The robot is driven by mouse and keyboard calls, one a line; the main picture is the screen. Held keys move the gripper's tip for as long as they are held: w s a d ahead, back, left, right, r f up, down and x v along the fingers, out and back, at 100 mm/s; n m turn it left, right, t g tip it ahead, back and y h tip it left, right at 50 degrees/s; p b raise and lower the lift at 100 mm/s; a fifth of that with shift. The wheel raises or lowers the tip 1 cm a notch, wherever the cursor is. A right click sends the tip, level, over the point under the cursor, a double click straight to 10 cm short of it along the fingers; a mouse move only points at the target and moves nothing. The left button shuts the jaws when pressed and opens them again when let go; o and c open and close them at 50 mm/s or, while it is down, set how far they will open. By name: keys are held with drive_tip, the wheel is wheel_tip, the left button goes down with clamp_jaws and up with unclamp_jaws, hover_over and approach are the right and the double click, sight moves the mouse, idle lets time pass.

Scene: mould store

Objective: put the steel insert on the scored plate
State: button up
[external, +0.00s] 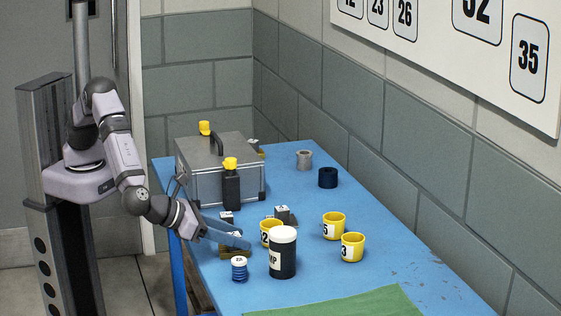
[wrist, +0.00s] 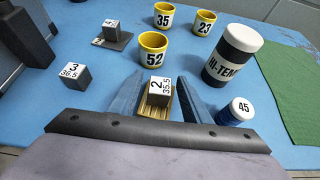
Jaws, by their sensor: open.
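Several small grey metal cubes with numbered white tops are in view; I cannot tell which is the steel insert. The cube marked 2, 35.5 (wrist: 158,91) sits on a yellowish ribbed block (wrist: 174,106), between the fingers of my open gripper (wrist: 160,76). No grip on it shows. In the external view my gripper (external: 243,237) reaches low over the table, largely hiding this cube. The cube marked 3, 36.5 (wrist: 75,77) stands on the table to the left. Another cube (wrist: 110,30) stands on a dark flat plate (wrist: 118,43) farther back. I cannot make out scoring on that plate.
Yellow cups marked 52 (wrist: 152,49), 35 (wrist: 163,16) and 23 (wrist: 204,22) stand beyond. A black jar with a white lid (wrist: 232,57) and a blue ribbed container (wrist: 235,111) stand right. A metal case (external: 215,175) is at the back left. A green mat (external: 350,305) lies in front.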

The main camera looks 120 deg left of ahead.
drive_tip(key=b+v, duration=0.2)
drive_tip(key=v, duration=1)
drive_tip(key=shift+b, duration=0.3)
